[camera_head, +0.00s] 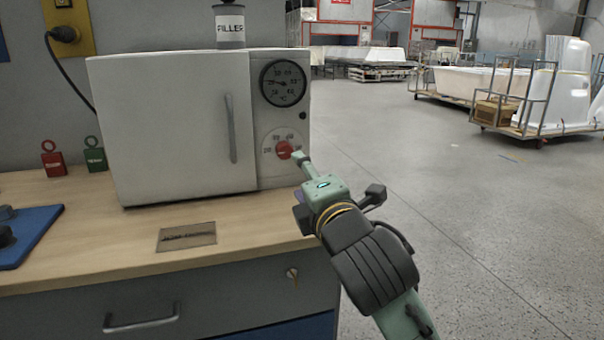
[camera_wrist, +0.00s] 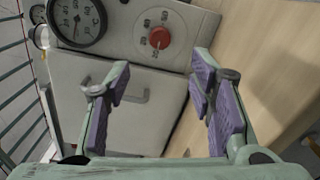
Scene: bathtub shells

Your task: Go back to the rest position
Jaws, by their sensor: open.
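My gripper (camera_wrist: 160,110) is open in the wrist view, with its two purple-padded fingers apart and nothing between them. In the head view my gripper (camera_head: 336,180) is at the right front of a white oven, above the bench's right edge. One fingertip shows close to the red knob (camera_head: 284,150) in the picture; I cannot tell whether it touches it. In the wrist view the red knob (camera_wrist: 160,38) lies beyond the fingertips, clear of both fingers.
The white oven (camera_head: 170,130) stands on a wooden bench (camera_head: 110,250) with its door shut. A filler can (camera_head: 230,28) stands on top. Red (camera_head: 54,160) and green (camera_head: 95,155) padlock-shaped tags stand at its left. Open floor (camera_head: 480,220) lies at right.

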